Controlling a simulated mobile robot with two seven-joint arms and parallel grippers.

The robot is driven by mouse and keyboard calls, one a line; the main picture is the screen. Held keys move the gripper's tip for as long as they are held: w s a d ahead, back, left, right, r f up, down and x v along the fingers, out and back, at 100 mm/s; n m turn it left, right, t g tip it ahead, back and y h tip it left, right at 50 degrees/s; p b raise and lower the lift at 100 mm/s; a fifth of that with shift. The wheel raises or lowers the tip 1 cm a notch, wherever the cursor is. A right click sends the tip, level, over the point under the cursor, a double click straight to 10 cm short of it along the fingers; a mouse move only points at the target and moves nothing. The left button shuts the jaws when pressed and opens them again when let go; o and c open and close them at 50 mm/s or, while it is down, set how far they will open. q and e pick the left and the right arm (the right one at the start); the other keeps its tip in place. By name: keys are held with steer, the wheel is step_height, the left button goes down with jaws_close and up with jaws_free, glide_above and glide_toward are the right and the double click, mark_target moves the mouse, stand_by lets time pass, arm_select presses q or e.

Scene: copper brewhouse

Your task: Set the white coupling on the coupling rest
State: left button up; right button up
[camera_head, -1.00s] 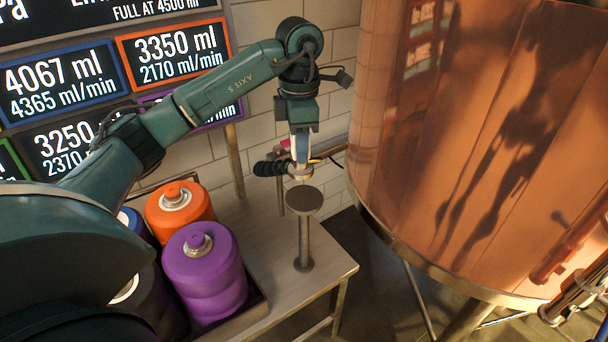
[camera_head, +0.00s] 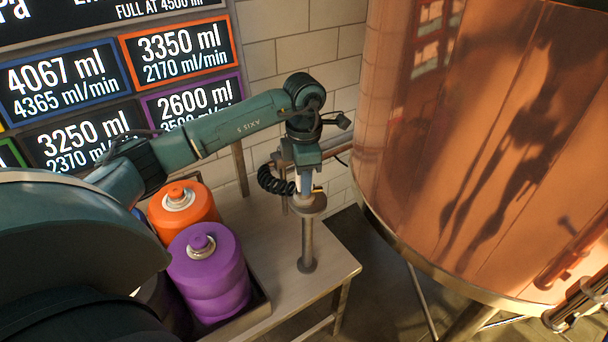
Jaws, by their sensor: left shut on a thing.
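My left gripper (camera_head: 305,188) points straight down over the coupling rest, a grey post with a round top (camera_head: 308,237), near the right end of the table. It is shut on the white coupling (camera_head: 304,186), of which only a pale sliver shows between the fingers. The coupling's lower end is at the top of the rest. I cannot tell whether it touches the rest or hangs just above it. A black coiled hose (camera_head: 272,180) runs to the left of the gripper.
An orange canister (camera_head: 182,208) and a purple canister (camera_head: 208,275) stand in a dark tray left of the rest. The pale table (camera_head: 285,290) is bare around the post. A large copper tank (camera_head: 450,150) stands close on the right. Display panels hang behind.

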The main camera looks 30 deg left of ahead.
arm_select(q)
steer(key=o, duration=0.5)
steer(key=shift+f, duration=0.1)
steer(key=shift+c, duration=0.2)
steer(key=o, duration=0.5)
steer(key=shift+c, duration=0.2)
